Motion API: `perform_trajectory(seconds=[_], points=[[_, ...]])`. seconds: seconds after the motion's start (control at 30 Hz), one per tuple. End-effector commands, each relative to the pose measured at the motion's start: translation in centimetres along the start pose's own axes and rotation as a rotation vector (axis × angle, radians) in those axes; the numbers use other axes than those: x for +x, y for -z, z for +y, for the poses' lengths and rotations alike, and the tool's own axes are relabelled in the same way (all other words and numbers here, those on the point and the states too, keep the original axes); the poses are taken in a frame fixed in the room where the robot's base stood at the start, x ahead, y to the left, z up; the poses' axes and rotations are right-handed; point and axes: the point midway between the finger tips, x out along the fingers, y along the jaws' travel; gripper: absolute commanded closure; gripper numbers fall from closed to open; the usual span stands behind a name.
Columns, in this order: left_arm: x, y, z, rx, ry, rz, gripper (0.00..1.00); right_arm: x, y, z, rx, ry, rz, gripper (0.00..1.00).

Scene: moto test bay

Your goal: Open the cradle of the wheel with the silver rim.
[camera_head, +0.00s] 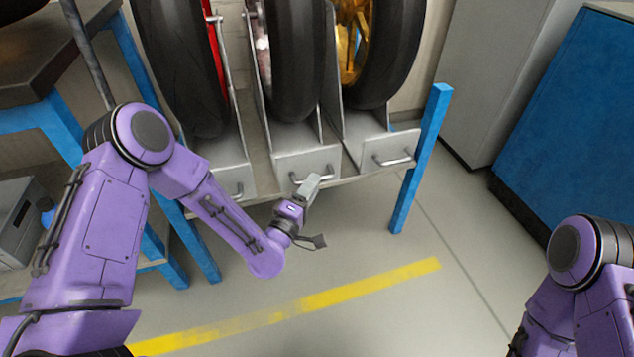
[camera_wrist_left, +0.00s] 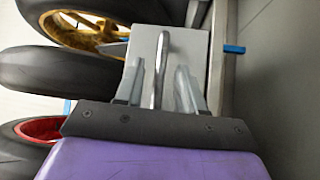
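The wheel with the silver rim (camera_head: 264,52) is the middle of three, its black tyre standing in a grey cradle (camera_head: 291,163) with a bar handle (camera_head: 295,180) on its front. My left gripper (camera_head: 310,187) is at that handle and hides part of it. In the left wrist view my left gripper (camera_wrist_left: 160,88) has its two fingers apart, one on each side of the handle (camera_wrist_left: 160,60). Gaps show between the handle and both fingers. The cradle front (camera_wrist_left: 188,48) lies just beyond. The cradle looks closed, level with its neighbours. My right gripper is outside the views.
The red-rimmed wheel (camera_head: 180,60) stands to the left and the gold-rimmed wheel (camera_head: 385,55) to the right, each in a similar cradle with a handle. A blue post (camera_head: 420,158) ends the rack at right. The floor in front, with a yellow stripe (camera_head: 350,291), is clear.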

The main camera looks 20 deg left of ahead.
Motion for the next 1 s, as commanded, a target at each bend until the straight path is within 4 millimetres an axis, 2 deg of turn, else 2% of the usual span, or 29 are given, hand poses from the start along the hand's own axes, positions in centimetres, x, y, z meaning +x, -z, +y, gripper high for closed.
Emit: perform_trajectory(seconds=[0.1, 0.2, 0.5, 0.57, 0.6, 0.63, 0.87, 1.0], points=[[2.1, 0.0, -0.2, 0.002, -0.001, 0.000, 0.62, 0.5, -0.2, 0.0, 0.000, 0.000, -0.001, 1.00], [3.0, -0.1, -0.1, 0.000, 0.000, 0.000, 0.62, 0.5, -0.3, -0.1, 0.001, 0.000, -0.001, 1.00], [3.4, -0.1, -0.1, 0.000, 0.003, -0.002, 0.62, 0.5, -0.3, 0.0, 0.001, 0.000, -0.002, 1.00], [3.4, -0.1, -0.1, 0.000, 0.003, -0.002, 0.81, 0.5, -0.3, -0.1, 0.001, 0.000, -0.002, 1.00], [3.4, -0.1, -0.1, 0.000, 0.003, -0.002, 0.94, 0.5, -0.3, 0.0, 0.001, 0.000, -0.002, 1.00], [3.4, -0.1, -0.1, 0.000, 0.003, -0.002, 1.00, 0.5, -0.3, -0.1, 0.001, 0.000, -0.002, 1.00], [3.4, -0.2, -0.1, 0.000, 0.003, -0.002, 1.00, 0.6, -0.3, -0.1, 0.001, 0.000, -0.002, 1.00], [3.5, -0.9, -0.1, -0.001, 0.005, -0.003, 1.00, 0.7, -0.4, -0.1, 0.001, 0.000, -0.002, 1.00]])
